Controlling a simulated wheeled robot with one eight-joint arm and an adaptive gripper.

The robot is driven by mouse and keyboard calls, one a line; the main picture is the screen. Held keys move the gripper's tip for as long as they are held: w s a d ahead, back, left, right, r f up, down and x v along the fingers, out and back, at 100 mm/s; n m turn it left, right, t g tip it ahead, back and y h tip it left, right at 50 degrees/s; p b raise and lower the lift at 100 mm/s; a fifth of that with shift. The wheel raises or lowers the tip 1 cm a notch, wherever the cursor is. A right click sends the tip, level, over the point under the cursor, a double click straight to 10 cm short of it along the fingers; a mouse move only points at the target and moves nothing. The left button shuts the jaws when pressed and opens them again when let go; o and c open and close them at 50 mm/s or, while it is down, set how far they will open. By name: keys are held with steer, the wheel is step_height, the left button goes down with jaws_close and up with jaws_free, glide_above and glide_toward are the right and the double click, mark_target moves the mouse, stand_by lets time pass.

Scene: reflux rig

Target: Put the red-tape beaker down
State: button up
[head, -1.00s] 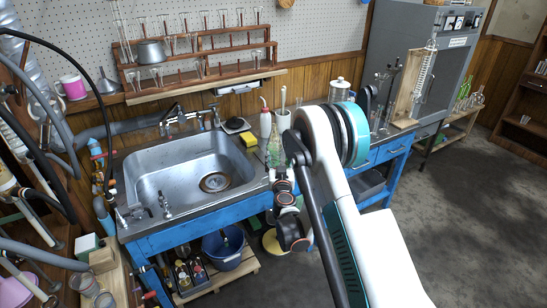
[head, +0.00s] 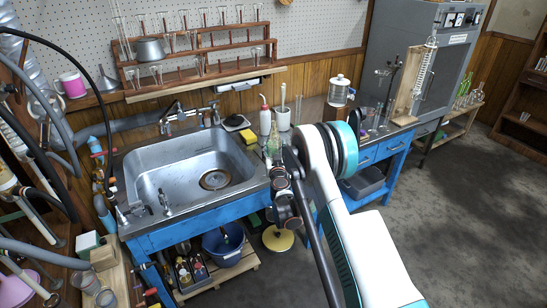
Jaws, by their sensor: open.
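I cannot make out a beaker with red tape in the head view. Two small glass beakers (head: 90,283) stand at the lower left, but I see no clear tape on them. More glassware (head: 372,118) stands on the bench right of my arm, too small to tell any tape. My arm crosses the middle of the view, its jointed part in front of the bench edge right of the sink. My gripper cannot be made out; its end of the arm is hidden or merges with the dark links.
A steel sink (head: 190,170) fills the left bench. A lidded jar (head: 339,91) is near the wall. A blue bucket (head: 222,244) sits below. Open floor (head: 450,200) lies right.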

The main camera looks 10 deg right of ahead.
mark_target(273, 143)
steer(key=w+b, duration=0.1)
steer(key=w, duration=0.2)
steer(key=shift+w+d+f+b, duration=0.15)
steer(key=shift+w+f+b, duration=0.2)
steer(key=shift+f+b, duration=0.05)
steer(key=shift+w+r, duration=0.15)
steer(key=shift+w, duration=0.4)
steer(key=c, duration=1.2)
steer(key=shift+r, duration=0.15)
step_height(273, 143, up, 19)
steer(key=p, duration=0.6)
steer(key=shift+d, duration=0.1)
jaws_close()
steer(key=s+r+y, duration=0.1)
steer(key=s+r, duration=0.2)
steer(key=s, duration=0.9)
steer(key=s+r+n+y, duration=0.1)
steer(key=s+r, duration=0.2)
steer(key=s, duration=0.9)
steer(key=shift+s+r+p, duration=0.25)
steer(key=shift+p, duration=0.05)
